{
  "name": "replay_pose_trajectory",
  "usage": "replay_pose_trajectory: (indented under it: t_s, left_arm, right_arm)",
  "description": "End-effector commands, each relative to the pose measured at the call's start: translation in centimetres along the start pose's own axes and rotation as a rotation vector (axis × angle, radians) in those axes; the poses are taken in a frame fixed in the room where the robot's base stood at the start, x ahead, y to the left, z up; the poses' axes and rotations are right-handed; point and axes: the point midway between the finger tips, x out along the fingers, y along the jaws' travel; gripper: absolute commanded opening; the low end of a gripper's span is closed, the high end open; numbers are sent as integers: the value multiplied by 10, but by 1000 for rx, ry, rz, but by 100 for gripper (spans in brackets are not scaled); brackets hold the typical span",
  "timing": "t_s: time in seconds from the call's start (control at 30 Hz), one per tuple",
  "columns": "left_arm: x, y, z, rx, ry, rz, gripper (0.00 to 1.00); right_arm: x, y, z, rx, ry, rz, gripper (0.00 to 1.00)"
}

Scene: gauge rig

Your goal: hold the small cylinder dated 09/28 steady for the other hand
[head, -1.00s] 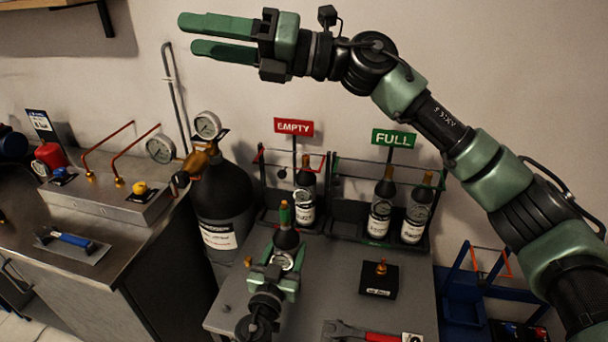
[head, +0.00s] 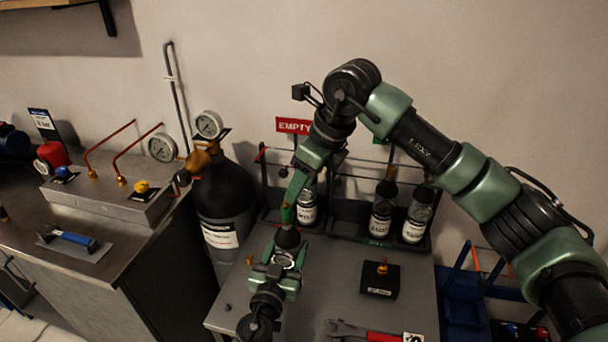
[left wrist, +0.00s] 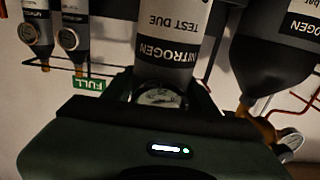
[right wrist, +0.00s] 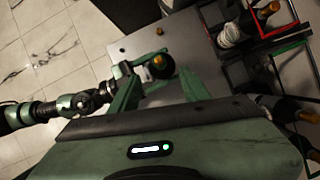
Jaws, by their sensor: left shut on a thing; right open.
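A small dark cylinder (head: 288,239) stands upright over the grey table, and my left gripper (head: 285,262) is shut around it. In the left wrist view the cylinder (left wrist: 166,72) shows an upside-down NITROGEN TEST DUE label; no date is readable there. My right gripper (head: 291,203) points down just above the cylinder's top. In the right wrist view its fingers (right wrist: 157,92) are open, with the cylinder's brass valve (right wrist: 159,62) seen between and beyond them. I cannot tell whether they touch it.
Racks behind hold small cylinders (head: 381,212) under a red EMPTY sign (head: 293,125) and a mostly hidden green one. A large black cylinder (head: 222,195) stands left. A black block (head: 379,281) and a red-handled wrench (head: 372,334) lie right on the table (head: 335,262).

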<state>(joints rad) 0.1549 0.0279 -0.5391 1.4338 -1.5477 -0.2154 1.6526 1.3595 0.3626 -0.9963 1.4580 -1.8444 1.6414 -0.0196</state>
Motion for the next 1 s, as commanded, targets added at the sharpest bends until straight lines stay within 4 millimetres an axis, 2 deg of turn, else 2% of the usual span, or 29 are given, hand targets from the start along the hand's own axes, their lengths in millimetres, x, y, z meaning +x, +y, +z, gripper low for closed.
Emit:
replay_pose_trajectory:
  t_s: [0.1,0.3,0.5,0.7,0.93,1.0]
  left_arm:
    - [-1,1,2,-1,-3,1,2]
    - [-1,1,2,-1,-3,1,2]
    - [-1,1,2,-1,-3,1,2]
    - [-1,1,2,-1,-3,1,2]
    - [-1,1,2,-1,-3,1,2]
    - [-1,1,2,-1,-3,1,2]
  right_arm:
    - [25,1,0,1,1,4,47]
    - [62,1,0,1,-1,5,47]
    - [86,0,1,0,-2,2,47]
    - [95,1,1,0,-3,2,47]
    - [95,0,1,0,-3,2,47]
    - [95,0,1,0,-3,2,27]
